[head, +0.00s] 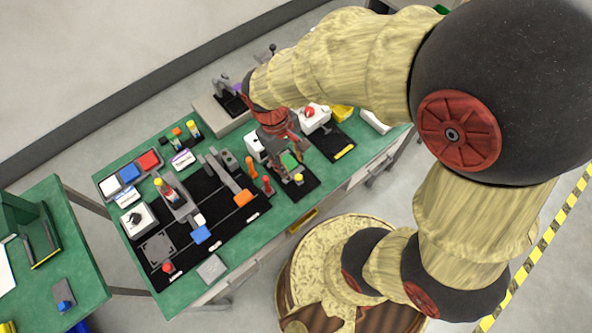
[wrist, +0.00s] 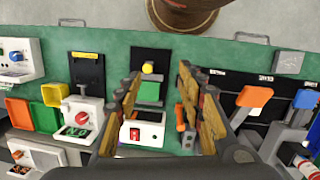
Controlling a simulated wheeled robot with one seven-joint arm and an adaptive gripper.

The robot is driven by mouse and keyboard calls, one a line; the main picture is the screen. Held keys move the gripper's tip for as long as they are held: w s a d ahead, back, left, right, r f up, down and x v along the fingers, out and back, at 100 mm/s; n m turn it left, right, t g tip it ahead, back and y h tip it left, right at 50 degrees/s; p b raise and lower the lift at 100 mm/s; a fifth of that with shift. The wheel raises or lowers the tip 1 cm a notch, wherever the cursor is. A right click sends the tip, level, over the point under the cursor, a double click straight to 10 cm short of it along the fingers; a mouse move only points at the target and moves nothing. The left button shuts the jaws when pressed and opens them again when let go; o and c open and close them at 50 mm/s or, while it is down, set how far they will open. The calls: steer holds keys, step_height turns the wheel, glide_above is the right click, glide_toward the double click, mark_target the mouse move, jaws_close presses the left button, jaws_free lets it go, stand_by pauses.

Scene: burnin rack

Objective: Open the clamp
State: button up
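My gripper (wrist: 158,82) is open, its two fingers wide apart with nothing held between them. In the head view it (head: 283,155) hangs over the bench and hides part of what is below. Between the fingers, the wrist view shows a black fixture with a green block (wrist: 149,92) and a yellow knob (wrist: 148,68), and a white box with a red display (wrist: 146,117). An orange-handled lever (wrist: 254,97) and a blue-handled lever (wrist: 304,99) stand to the right. I cannot tell for certain which part is the clamp.
An upright orange part (wrist: 180,116) stands close to the right finger. A white unit with a red knob (wrist: 80,118), and orange (wrist: 19,111) and yellow (wrist: 54,92) bins, are at left. The green bench (head: 190,290) is crowded; its near edge is clearer.

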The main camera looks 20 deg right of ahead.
mark_target(298, 177)
steer(key=w+d+f+n, duration=0.1)
steer(key=f+n, duration=0.1)
steer(key=f, duration=0.4)
steer(key=w+d+f+n+h, duration=0.1)
steer(key=w+f+n, duration=0.1)
steer(key=f, duration=0.4)
steer(key=w+d+f+n+h, duration=0.1)
steer(key=f+n, duration=0.2)
steer(key=f, duration=0.4)
steer(key=shift+w+d+f+n+g, duration=0.1)
steer(key=shift+w+d+n+g, duration=0.1)
steer(key=shift+n+g, duration=0.15)
steer(key=shift+s, duration=0.1)
steer(key=shift+c, duration=0.7)
steer(key=c, duration=0.8)
jaws_close()
